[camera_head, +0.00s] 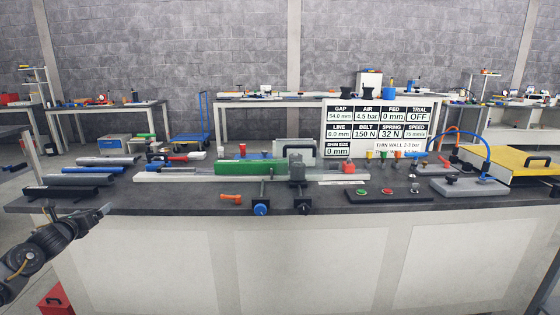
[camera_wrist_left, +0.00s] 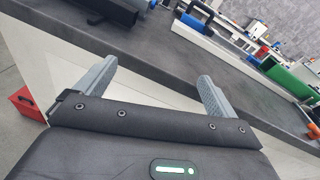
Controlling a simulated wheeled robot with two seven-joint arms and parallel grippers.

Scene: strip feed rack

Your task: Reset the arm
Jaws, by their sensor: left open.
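My left gripper (camera_head: 104,210) hangs at the left, in front of the bench (camera_head: 130,202) near its front edge. In the left wrist view my left gripper (camera_wrist_left: 158,85) shows two grey fingers spread wide apart with nothing between them. The bench front edge runs just beyond the fingertips. My right gripper does not show in either view.
A display board (camera_head: 376,126) stands behind. A red box (camera_head: 56,301) is on the floor.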

